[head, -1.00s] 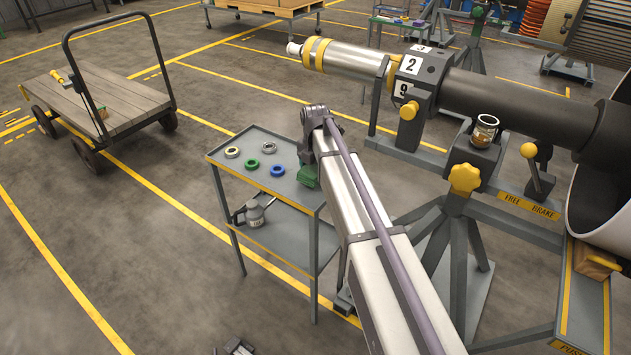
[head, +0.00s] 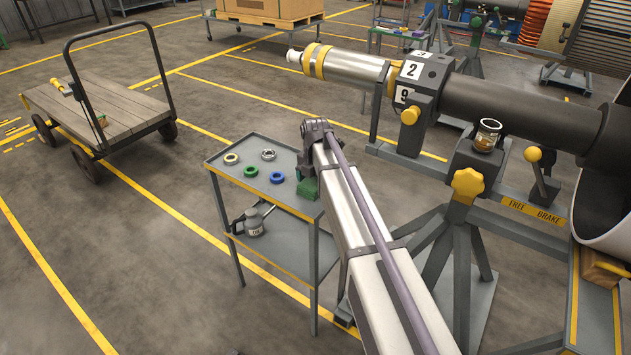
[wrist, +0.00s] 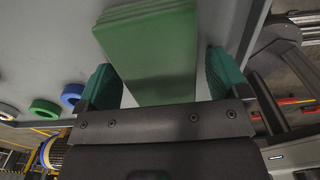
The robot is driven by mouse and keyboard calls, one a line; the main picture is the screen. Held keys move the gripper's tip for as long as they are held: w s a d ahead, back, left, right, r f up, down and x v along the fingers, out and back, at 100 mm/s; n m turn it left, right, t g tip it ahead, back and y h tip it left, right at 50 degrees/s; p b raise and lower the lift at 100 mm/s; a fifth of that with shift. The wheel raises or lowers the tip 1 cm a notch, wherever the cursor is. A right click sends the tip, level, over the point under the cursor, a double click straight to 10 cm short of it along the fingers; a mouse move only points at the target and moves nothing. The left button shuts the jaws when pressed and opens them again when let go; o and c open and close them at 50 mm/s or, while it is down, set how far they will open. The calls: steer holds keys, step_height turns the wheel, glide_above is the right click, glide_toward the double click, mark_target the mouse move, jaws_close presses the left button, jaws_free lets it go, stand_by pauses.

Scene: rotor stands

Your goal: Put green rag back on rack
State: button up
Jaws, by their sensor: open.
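The green rag (wrist: 150,50) is a folded, layered block lying on the grey top of the small cart (wrist: 60,35) in the wrist view. My gripper (wrist: 163,80) is open, with one teal finger on each side of the rag's near end. A gap shows between the rag and each finger. In the head view the rag (head: 308,188) sits at the right end of the cart top, partly hidden by my arm. I cannot pick out a rack for certain.
Several rings, including a green one (head: 250,171) and a blue one (head: 277,177), lie left of the rag. A grey can (head: 253,222) stands on the lower shelf. The rotor stand with its yellow knob (head: 467,184) is close on the right. A wooden cart (head: 100,110) stands far left.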

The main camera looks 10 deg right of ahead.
mark_target(316, 180)
step_height(316, 180, up, 13)
steer(key=p, duration=1.2)
steer(key=s+m, duration=2.6)
steer(key=s, duration=0.1)
steer(key=shift+s+f+m, duration=0.15)
steer(key=shift+f+m, duration=0.15)
steer(key=shift+f, duration=0.05)
steer(key=shift+r, duration=0.1)
step_height(316, 180, up, 4)
steer(key=p, duration=0.4)
